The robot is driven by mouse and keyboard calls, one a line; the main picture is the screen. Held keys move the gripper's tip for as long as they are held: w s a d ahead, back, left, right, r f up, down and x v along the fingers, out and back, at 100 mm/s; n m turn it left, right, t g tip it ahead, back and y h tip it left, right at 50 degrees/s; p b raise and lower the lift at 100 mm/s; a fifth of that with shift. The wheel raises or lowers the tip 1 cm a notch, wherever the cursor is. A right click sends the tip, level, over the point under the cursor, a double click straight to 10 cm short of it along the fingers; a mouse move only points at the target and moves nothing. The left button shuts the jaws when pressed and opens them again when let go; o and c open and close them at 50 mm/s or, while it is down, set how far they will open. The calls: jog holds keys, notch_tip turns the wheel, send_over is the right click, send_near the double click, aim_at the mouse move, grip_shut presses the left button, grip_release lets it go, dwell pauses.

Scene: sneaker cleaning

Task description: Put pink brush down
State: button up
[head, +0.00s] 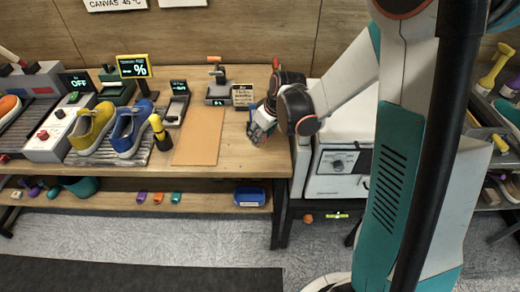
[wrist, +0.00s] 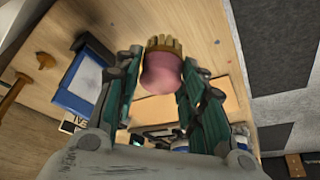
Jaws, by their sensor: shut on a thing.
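The pink brush (wrist: 160,73) is between the fingers of my gripper (wrist: 162,70) in the wrist view. Its rounded pink body is gripped from both sides, and its tan bristles point away from my palm. In the head view, my gripper (head: 262,129) is at the right end of the wooden workbench (head: 235,160), beside the tan mat (head: 199,140). The brush cannot be made out there, and I cannot tell whether it touches the bench.
A yellow shoe (head: 92,127) and a blue shoe (head: 130,128) stand on a rack to the left, next to a yellow-topped black bottle (head: 160,133). A small sign (head: 242,95) stands behind the mat. A white cabinet (head: 340,165) adjoins the bench's right end. The bench front is clear.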

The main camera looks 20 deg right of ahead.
aim_at(260, 146)
notch_tip(260, 146, down, 6)
jog(key=shift+f+b, duration=0.1)
jog(key=shift+b, duration=0.85)
jog(key=o, duration=0.9)
jog(key=p+v, duration=0.5)
jog(key=v, duration=0.9)
jog(key=s+r+m+t, duration=0.1)
jog(key=s+r, duration=0.3)
jog(key=s, duration=0.2)
jog(key=s+a+r+m+t+h, duration=0.1)
jog(key=s+r+m, duration=0.1)
jog(key=s+r, duration=0.3)
jog(key=s+a+r+m+t+h, duration=0.1)
jog(key=s+r+m, duration=0.1)
jog(key=s+r, duration=0.2)
jog(key=shift+s+a+r, duration=0.1)
jog(key=shift+s+r, duration=0.05)
jog(key=shift+s, duration=0.7)
jog(key=shift+s+a+r, duration=0.1)
jog(key=shift+s+r, duration=0.05)
jog(key=shift+s, duration=0.65)
